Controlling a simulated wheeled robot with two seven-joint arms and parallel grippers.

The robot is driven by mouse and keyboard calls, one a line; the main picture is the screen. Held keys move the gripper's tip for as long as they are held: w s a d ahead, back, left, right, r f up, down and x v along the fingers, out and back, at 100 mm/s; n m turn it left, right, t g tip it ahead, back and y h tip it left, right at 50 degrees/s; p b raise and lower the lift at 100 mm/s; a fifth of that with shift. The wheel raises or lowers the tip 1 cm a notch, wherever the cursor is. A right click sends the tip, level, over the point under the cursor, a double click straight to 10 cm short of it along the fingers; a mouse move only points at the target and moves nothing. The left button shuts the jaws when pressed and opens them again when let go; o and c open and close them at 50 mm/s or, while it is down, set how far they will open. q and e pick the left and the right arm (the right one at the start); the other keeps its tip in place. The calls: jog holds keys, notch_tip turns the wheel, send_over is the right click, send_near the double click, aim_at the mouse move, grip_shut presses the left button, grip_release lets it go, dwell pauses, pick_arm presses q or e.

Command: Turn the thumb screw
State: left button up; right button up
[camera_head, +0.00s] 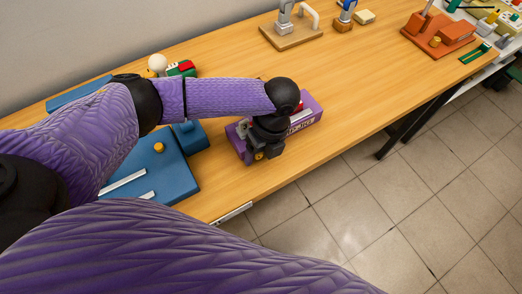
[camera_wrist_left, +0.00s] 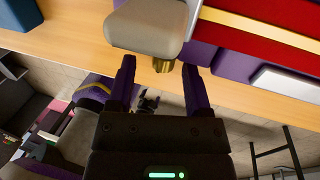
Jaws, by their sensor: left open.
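The purple device (camera_head: 300,122) stands near the front edge of the table, with lettering on its front side. My left gripper (camera_head: 262,143) is over its left end and hides much of it. In the left wrist view a small brass screw (camera_wrist_left: 163,66) sticks out from under a pale grey rounded block (camera_wrist_left: 145,27). The open fingers of my left gripper (camera_wrist_left: 158,72) lie on either side of the screw, with gaps visible, so they do not appear to touch it.
A blue device (camera_head: 175,172) with an orange knob stands to the left on the wooden table (camera_head: 350,85). A wooden-based fixture (camera_head: 292,36) and an orange device (camera_head: 438,35) stand farther back. The table between them is clear.

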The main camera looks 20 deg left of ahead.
pick_arm(q)
jog(key=shift+w, duration=0.1)
grip_shut()
jog(key=shift+r+p, duration=0.15)
jog(key=shift+p, duration=0.4)
jog(key=t+h+p, duration=0.1)
jog(key=t+p, duration=0.1)
jog(key=p, duration=0.1)
jog(key=shift+s+a+r+h, duration=0.15)
jog(key=shift+s+a+h, duration=0.05)
jog(key=shift+h, duration=0.2)
jog(key=shift+s+a+t+h+p, duration=0.1)
jog(key=shift+t+h+p, duration=0.5)
jog(key=shift+t+p, duration=0.35)
jog(key=shift+s+f+t+h+p, duration=0.1)
jog(key=shift+f+t+h+p, duration=0.2)
jog(key=shift+t+h, duration=0.4)
